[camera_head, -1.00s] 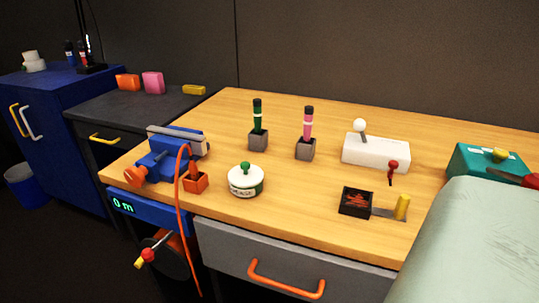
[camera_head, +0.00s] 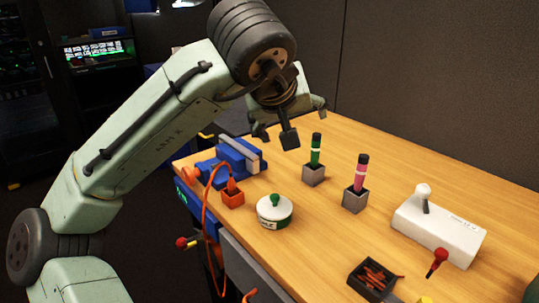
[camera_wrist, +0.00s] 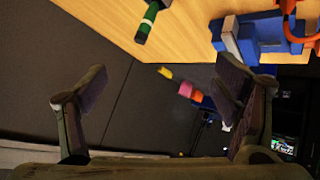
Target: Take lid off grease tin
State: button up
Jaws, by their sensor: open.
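The grease tin (camera_head: 275,212) is a round white tin with a dark green band, standing upright on the wooden bench in the head view. Its white lid (camera_head: 274,206) sits on top and has a green knob (camera_head: 274,199). My gripper (camera_head: 288,125) is open and empty, held in the air up and behind the tin, above the blue vise side of the bench. In the wrist view its two fingers (camera_wrist: 160,100) are spread wide with nothing between them. The tin is not visible in the wrist view.
A blue vise (camera_head: 238,158) and an orange box with a cable (camera_head: 232,196) stand left of the tin. Green (camera_head: 315,160) and pink (camera_head: 358,184) pens stand upright in grey holders to the right. A white joystick box (camera_head: 438,228) and black tray (camera_head: 371,279) are farther right.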

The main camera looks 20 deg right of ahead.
jog(key=s+a+f+n+g+y, duration=0.2)
jog(key=s+a+f+g+y, duration=0.15)
jog(key=f+y, duration=0.2)
send_over(275, 196)
jog(key=s, duration=0.2)
jog(key=shift+t, duration=0.25)
jog(key=f, duration=0.4)
jog(key=shift+w+a+f, duration=0.2)
jog(key=shift+w+f, duration=0.05)
jog(key=shift+f, duration=0.15)
jog(key=shift+s+p+x, duration=0.15)
jog(key=shift+p+x, duration=0.05)
jog(key=shift+x, duration=1.3)
jog(key=shift+s+p+x, duration=0.2)
jog(key=shift+x, duration=1.35)
jog(key=shift+d+f, duration=0.1)
jog(key=shift+c, duration=0.2)
jog(key=c, duration=0.9)
